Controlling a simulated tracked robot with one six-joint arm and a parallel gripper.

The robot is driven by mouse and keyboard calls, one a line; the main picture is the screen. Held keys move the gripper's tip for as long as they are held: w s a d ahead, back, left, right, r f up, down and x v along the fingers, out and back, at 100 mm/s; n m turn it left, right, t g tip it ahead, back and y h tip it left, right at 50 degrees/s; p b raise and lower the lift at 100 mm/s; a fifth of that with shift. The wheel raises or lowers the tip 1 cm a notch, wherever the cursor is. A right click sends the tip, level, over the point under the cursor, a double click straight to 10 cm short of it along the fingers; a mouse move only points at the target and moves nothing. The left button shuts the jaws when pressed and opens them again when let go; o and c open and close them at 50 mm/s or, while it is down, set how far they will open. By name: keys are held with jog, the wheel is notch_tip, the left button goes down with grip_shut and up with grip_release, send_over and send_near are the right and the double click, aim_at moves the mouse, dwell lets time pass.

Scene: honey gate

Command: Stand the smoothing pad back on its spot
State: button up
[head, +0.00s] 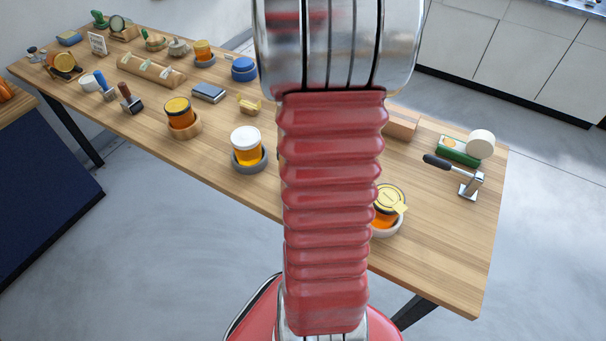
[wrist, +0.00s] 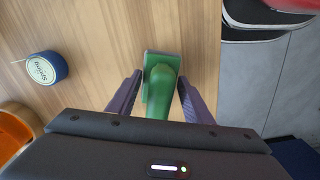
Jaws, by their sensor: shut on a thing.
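A green smoothing pad (wrist: 163,62) with a rounded green handle is in the middle of the wrist view, above bare wood. My gripper (wrist: 159,78) has its purple fingers on either side of the green handle and is shut on it. I cannot tell whether the pad touches the table or hangs just above it. In the head view my red arm hides the gripper and the pad. I cannot make out the marked spot for the pad.
A blue round tin (wrist: 47,68) and an amber jar (wrist: 14,130) are left of the pad; the tin shows in the head view too (head: 243,69). The long table (head: 440,270) holds several jars, one (head: 247,144) in a grey ring.

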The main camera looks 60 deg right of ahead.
jog(key=shift+f, duration=0.7)
dwell(0.3)
jog(key=o, duration=1.4)
jog(key=shift+r, duration=0.1)
jog(key=shift+r, duration=3.9)
